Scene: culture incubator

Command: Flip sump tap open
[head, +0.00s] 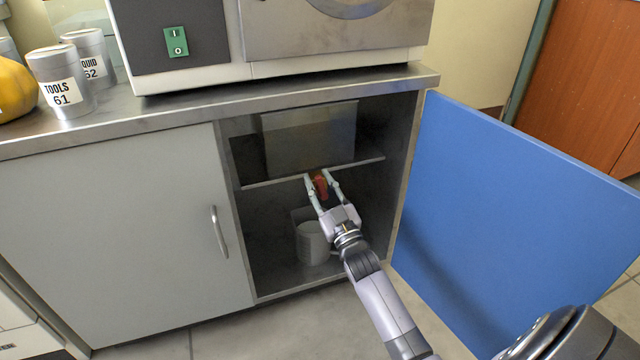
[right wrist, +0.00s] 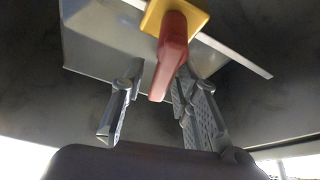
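The sump tap has a red lever handle (right wrist: 168,62) on a yellow square plate (right wrist: 178,14). In the right wrist view the lever points down toward my gripper and its end lies between the fingers. In the head view the red handle (head: 320,187) shows small inside the open cabinet, by the shelf edge. My right gripper (head: 318,175) reaches into the cabinet with its fingers apart, one on each side of the handle. The right finger looks close to the lever; I cannot tell whether it touches. My left gripper is not in view.
A blue door (head: 510,215) stands open at the right of the cabinet. A shelf (head: 360,162) carries a metal box (head: 310,138). A white beaker-like container (head: 312,245) stands below. The closed grey door (head: 120,240) is on the left.

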